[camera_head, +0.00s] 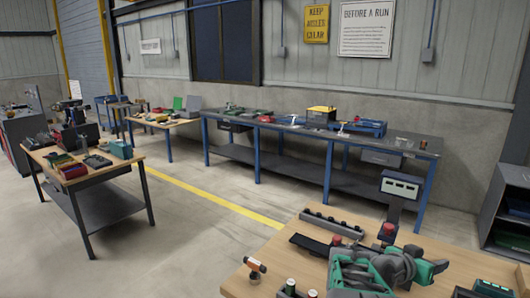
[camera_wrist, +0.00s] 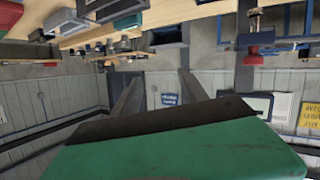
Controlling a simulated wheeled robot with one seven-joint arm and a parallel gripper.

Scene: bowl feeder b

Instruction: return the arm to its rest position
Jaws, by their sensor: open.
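My arm's green and grey links (camera_head: 375,268) show folded over the wooden bench at the lower right of the head view. I cannot clearly pick out the fingertips there. In the wrist view, my gripper (camera_wrist: 160,76) shows two dark fingers standing well apart, with nothing between them. A large green surface with a dark edge fills the lower part of that view. The wrist picture is upside down, with benches at the top and the wall below.
The wooden bench (camera_head: 232,286) carries a grey rail with knobs (camera_head: 338,222), a small orange-tipped item (camera_head: 256,265) and a box on a post (camera_head: 401,185). A long blue-legged bench (camera_head: 230,157) stands along the wall. Open floor (camera_head: 180,240) lies left of the wooden bench.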

